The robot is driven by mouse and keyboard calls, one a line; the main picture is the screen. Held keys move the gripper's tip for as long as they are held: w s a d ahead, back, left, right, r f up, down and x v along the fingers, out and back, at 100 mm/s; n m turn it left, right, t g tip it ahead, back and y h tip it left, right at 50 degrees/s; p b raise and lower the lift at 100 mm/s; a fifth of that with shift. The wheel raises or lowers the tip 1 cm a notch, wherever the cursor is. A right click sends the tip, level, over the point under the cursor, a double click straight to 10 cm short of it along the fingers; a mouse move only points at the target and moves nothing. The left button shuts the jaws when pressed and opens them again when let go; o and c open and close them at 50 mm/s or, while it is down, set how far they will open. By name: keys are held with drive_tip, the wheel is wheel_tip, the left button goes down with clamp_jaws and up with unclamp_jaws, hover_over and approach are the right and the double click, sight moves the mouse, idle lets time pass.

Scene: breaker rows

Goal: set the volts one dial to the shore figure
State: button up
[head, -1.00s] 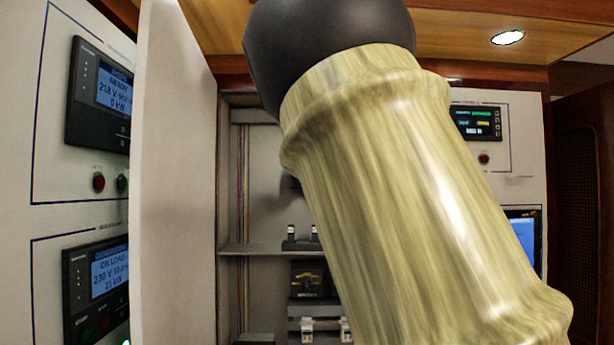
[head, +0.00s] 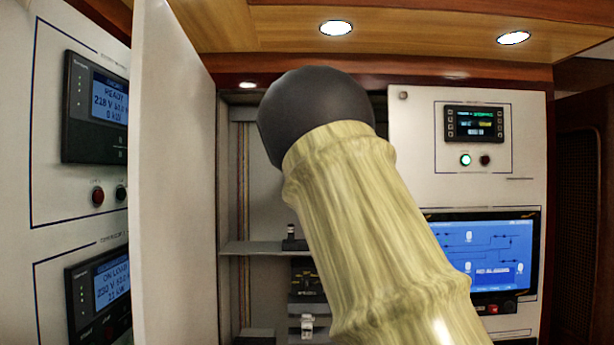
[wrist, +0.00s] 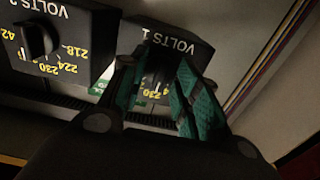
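The volts one dial shows in the wrist view as a dark block marked VOLTS 1 (wrist: 170,45), upside down in the picture. My gripper (wrist: 160,75) has its two green-padded fingers apart over the face of this block, one to each side. The knob between them is lost in shadow, and I cannot tell whether the fingers touch it. Yellow figures, with 230 among them, show beside the left finger. In the head view, a left panel readout (head: 108,100) says READY, 218 V, 0 kW. A lower readout (head: 112,283) says ON LOAD, about 230 V. Their headings are too small to read.
A VOLTS 2 dial (wrist: 40,40) with a black knob and yellow figures sits close to the left in the wrist view. An open cabinet door (head: 172,180) stands left of the bay. A shelf (head: 265,248) crosses the bay. A blue screen (head: 485,255) is at right.

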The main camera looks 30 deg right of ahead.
clamp_jaws()
drive_tip(key=shift+f+n+b, duration=0.1)
drive_tip(key=shift+n+b, duration=3.2)
drive_tip(key=shift+n, duration=4.7)
unclamp_jaws()
